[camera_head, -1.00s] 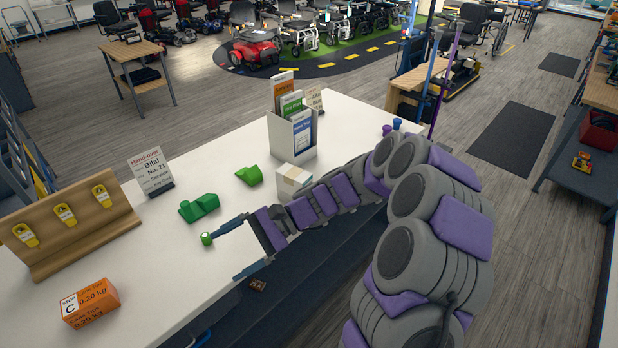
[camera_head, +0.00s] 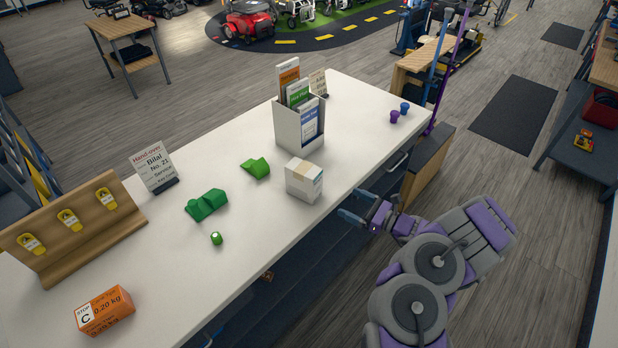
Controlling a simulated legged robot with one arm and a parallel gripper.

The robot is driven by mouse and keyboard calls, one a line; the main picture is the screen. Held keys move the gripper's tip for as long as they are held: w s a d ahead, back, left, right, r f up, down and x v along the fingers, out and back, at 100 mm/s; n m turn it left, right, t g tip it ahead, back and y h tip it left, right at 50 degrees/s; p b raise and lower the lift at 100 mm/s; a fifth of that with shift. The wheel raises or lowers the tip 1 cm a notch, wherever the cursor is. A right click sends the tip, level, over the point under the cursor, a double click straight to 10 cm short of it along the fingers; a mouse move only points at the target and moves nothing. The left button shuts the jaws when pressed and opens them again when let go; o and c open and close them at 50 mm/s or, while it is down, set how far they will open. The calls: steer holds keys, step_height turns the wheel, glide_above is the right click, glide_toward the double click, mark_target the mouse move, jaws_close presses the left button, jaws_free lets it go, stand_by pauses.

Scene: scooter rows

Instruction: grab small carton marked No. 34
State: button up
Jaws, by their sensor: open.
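A small white carton with a tan tape strip (camera_head: 305,180) sits upright on the white counter (camera_head: 230,280), near its front edge. Small print shows on its right side, but I cannot read a No. 34. My gripper (camera_head: 356,206) is open and empty, to the right of the carton and just off the counter's front edge. Its blue fingers point left toward the carton and are apart from it. The carton is fully in view.
A leaflet holder (camera_head: 299,125) stands behind the carton. Green pieces (camera_head: 206,205) lie to its left, with a small green knob (camera_head: 216,238). An orange box (camera_head: 105,311) is at the front left. Purple and blue knobs (camera_head: 394,117) stand at the far right end.

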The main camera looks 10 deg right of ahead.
mark_target(318, 188)
steer(key=b+x, duration=0.1)
steer(key=x, duration=1)
steer(key=shift+s+a+f, duration=0.1)
steer(key=shift+s, duration=0.05)
steer(key=shift+r+b+x, duration=0.2)
steer(key=shift+r+x, duration=0.05)
steer(key=shift+x, duration=0.8)
steer(key=shift+r+b+x, duration=0.25)
steer(key=shift+x, duration=0.8)
steer(key=shift+r+b+x, duration=0.2)
steer(key=shift+x, duration=0.85)
steer(key=shift+c, duration=0.2)
steer(key=c, duration=1.2)
steer(key=shift+o, duration=0.2)
